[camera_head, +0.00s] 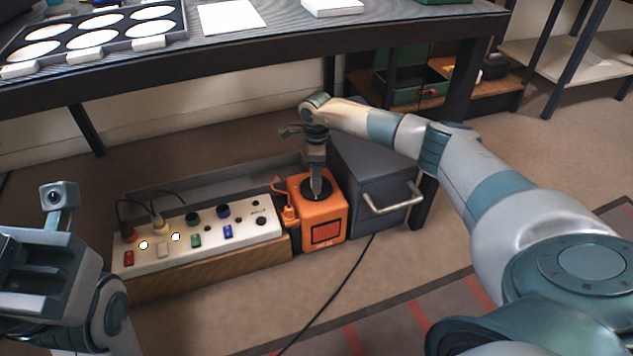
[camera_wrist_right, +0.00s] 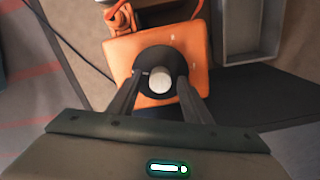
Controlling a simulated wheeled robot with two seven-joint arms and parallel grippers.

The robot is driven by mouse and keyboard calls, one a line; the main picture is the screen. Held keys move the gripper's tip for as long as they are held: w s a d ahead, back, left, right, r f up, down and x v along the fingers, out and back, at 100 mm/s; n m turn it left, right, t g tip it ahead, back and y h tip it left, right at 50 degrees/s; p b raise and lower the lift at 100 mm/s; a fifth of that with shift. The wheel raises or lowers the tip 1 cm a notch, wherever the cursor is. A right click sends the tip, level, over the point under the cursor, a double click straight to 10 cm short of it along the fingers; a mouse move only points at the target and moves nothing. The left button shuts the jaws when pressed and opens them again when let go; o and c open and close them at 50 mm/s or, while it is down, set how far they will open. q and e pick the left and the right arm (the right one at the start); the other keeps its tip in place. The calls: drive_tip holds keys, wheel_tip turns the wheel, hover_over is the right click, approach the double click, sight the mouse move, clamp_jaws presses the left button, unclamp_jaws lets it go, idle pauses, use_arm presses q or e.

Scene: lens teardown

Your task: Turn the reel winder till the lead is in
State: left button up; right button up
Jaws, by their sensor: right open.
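The reel winder is an orange box (camera_head: 333,226) on the floor under the table, with a black round dial on top. In the right wrist view the orange box (camera_wrist_right: 187,36) shows the black dial (camera_wrist_right: 149,60) with a pale round knob (camera_wrist_right: 159,79) on it. My right gripper (camera_wrist_right: 160,88) points down over the dial, its two fingers apart on either side of the knob. I cannot tell whether they touch it. An orange plug-like part (camera_head: 290,213) with an orange lead is at the box's left side. My left gripper (camera_head: 40,275) is at the left edge; its fingers are unclear.
A white panel (camera_head: 215,248) with coloured buttons and sockets sits on a wooden base left of the box. A grey cabinet (camera_head: 378,175) with a handle stands to the right. The table (camera_head: 300,42) overhangs behind. A dark cable crosses the floor in front.

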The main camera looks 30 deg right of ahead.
drive_tip(key=shift+f, duration=0.15)
drive_tip(key=c, duration=1.1)
